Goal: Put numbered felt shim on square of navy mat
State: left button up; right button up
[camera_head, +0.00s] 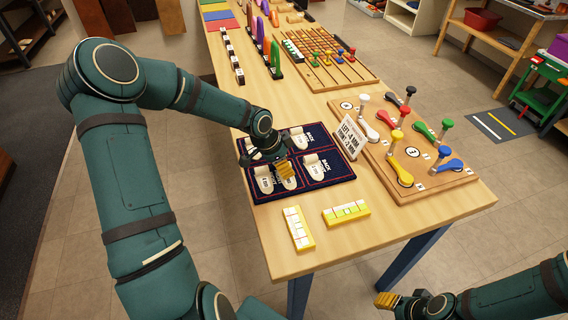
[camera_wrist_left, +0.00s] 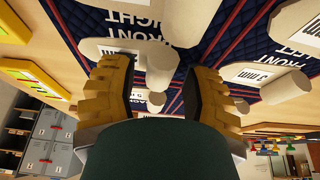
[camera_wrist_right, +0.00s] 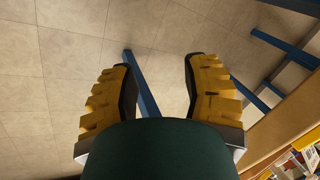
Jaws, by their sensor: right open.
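The navy mat (camera_head: 340,176) lies on the near left part of the table, with red-lined squares lettered in white. Several cream felt shims with labels and round knobs stand on it. One shim (camera_head: 264,184) is at the near left and another (camera_head: 318,169) is at the near right. My left gripper (camera_head: 284,170) is over the near part of the mat. In the left wrist view its yellow fingers (camera_wrist_left: 158,95) are apart, with a cream knob (camera_wrist_left: 161,68) showing between them, not visibly pinched. My right gripper (camera_wrist_right: 158,88) is open and empty, over the floor off the table's front.
Two yellow-and-white blocks (camera_head: 298,228) (camera_head: 346,212) lie before the mat. A white sign (camera_head: 350,137) stands to its right, beside a wooden board (camera_head: 430,180) with coloured levers. A slotted bead board (camera_head: 335,75) lies farther back. Bare table lies along the front right edge.

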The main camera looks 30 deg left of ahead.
pick_arm(q)
jog(key=shift+r, duration=0.15)
jog(key=shift+a+r, duration=0.1)
jog(key=shift+r, duration=0.2)
jog(key=p+v, duration=0.4)
jog(key=v, duration=0.7)
jog(key=shift+s+r, duration=0.15)
jog(key=shift+r, duration=0.05)
jog(key=shift+a, duration=0.1)
